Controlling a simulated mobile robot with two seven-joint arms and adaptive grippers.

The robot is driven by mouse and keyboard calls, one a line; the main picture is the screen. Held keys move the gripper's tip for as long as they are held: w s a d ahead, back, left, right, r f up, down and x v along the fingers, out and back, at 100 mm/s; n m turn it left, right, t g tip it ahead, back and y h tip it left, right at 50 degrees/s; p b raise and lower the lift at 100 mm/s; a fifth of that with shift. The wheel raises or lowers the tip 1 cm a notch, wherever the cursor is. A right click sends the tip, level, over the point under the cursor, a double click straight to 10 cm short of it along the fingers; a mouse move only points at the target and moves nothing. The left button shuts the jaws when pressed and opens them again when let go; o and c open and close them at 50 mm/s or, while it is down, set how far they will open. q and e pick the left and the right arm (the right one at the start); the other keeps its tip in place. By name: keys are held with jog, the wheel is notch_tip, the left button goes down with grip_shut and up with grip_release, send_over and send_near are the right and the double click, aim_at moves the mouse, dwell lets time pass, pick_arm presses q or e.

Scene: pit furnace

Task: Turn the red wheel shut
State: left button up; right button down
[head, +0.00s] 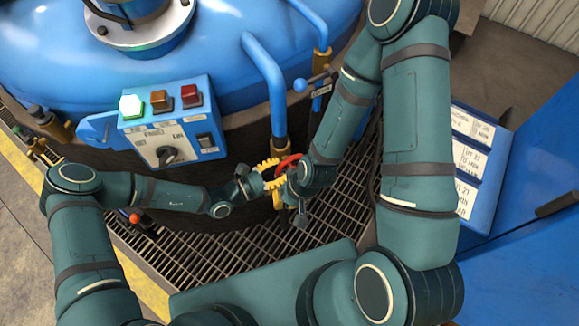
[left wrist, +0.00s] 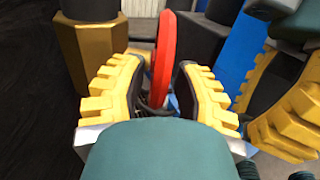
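The red wheel (head: 289,161) is small and partly hidden behind my grippers in the head view. In the left wrist view the wheel (left wrist: 164,58) appears nearly edge-on, a thin red rim. My left gripper (head: 271,173) has yellow padded fingers and is at the wheel. In the left wrist view the left gripper (left wrist: 158,92) is open, with the rim between its fingers and gaps showing on both sides. My right gripper is close by, mostly hidden by its own wrist in the head view; its yellow fingers (left wrist: 292,105) show at the right of the left wrist view.
A blue furnace lid (head: 215,65) with pipes fills the upper left. A control box (head: 172,130) with a lit green button stands on its side. A brass fitting (left wrist: 92,55) is close left of my left fingers. Floor grating (head: 340,215) and a label board (head: 476,160) lie right.

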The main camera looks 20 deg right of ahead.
pick_arm(q)
jog(key=shift+w+d, duration=0.15)
jog(key=shift+d, duration=0.6)
jog(key=shift+w+d, duration=0.1)
jog(key=shift+d, duration=0.65)
pick_arm(e)
jog(key=shift+f, duration=0.2)
pick_arm(q)
grip_shut()
pick_arm(e)
jog(key=shift+r, duration=0.2)
